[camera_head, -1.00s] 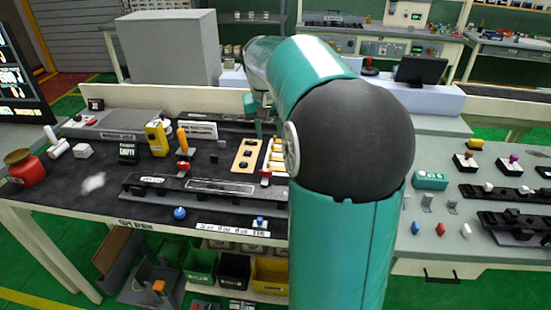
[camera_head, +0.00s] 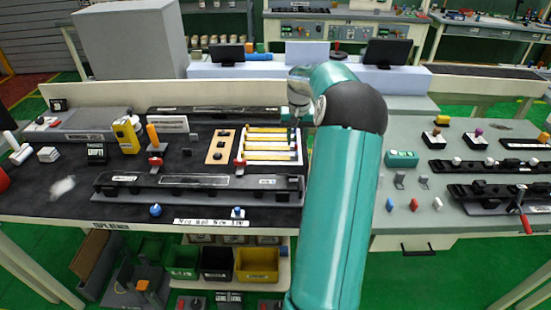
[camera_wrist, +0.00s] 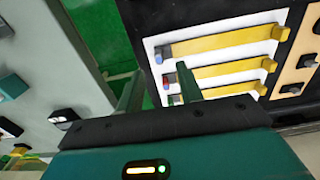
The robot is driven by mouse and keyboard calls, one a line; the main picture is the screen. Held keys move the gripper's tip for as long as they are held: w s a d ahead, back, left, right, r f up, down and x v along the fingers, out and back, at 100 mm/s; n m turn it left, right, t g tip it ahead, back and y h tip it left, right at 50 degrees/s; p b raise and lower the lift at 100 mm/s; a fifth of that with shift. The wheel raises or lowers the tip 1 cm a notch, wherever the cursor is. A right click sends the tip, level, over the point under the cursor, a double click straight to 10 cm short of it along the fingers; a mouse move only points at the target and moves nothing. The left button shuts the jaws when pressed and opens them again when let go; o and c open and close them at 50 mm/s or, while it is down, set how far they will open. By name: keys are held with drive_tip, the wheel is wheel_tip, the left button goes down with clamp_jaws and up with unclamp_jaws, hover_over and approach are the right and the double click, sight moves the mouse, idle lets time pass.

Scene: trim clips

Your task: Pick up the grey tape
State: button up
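I cannot pick out a grey tape with certainty in either view. A white board (camera_head: 251,161) with several yellow strips (camera_head: 268,141) lies on the black bench mat. In the wrist view the white board (camera_wrist: 154,42) and its yellow strips (camera_wrist: 225,41) show closer, with small blue, red and greyish pieces at their near ends. My gripper (camera_wrist: 157,88) is open and nothing shows between its two green fingers. One finger overlaps the board's edge in that view and the other is over the green floor. In the head view my arm partly hides the gripper.
A long black rail (camera_head: 130,190) runs in front. A yellow device (camera_head: 127,136) stands at left. A grey bench (camera_head: 425,240) with switches and rails is at right, across a gap.

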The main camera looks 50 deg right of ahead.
sight(297, 153)
drive_tip(key=f, duration=0.6)
drive_tip(key=shift+d, duration=0.2)
drive_tip(key=shift+r, duration=0.1)
drive_tip(key=shift+c, duration=0.3)
clamp_jaws()
